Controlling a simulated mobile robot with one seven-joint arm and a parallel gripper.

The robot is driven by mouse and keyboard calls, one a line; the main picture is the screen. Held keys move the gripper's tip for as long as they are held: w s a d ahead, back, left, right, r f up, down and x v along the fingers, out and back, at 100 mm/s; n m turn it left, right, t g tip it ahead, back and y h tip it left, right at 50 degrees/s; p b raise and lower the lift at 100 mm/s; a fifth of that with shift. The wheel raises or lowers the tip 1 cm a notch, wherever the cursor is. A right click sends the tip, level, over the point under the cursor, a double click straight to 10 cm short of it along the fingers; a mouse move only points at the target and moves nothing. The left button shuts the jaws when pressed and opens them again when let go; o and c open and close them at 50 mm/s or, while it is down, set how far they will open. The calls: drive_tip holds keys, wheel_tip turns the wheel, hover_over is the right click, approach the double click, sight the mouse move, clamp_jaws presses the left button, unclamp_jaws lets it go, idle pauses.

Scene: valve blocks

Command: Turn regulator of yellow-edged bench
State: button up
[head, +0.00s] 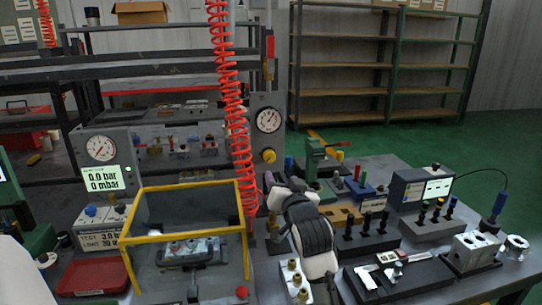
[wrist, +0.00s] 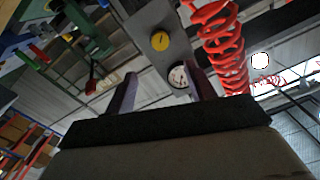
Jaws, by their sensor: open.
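The yellow regulator knob (head: 269,155) is on a grey upright panel (head: 288,128), below a round gauge (head: 268,120). The panel stands behind the yellow-edged guard frame (head: 190,186) of the bench. In the wrist view the yellow knob (wrist: 160,41) shows above and beyond my fingertips, with the gauge (wrist: 178,76) seen between the fingers. My gripper (wrist: 163,82) is open and empty, apart from the knob. In the head view my arm reaches up towards the panel, and its fingers are hard to make out.
A red coiled hose (head: 232,120) hangs just left of the knob; it also shows in the wrist view (wrist: 222,45). A green press (head: 315,160) stands to the right. Black-handled valve blocks (head: 366,235) and a caliper tray (head: 395,272) crowd the right front.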

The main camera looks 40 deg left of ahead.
sight(270, 158)
drive_tip(key=p+x, duration=0.3)
drive_tip(key=x, duration=1)
drive_tip(key=shift+w+a, duration=0.1)
drive_tip(key=shift+a, duration=0.1)
drive_tip(key=c, duration=1)
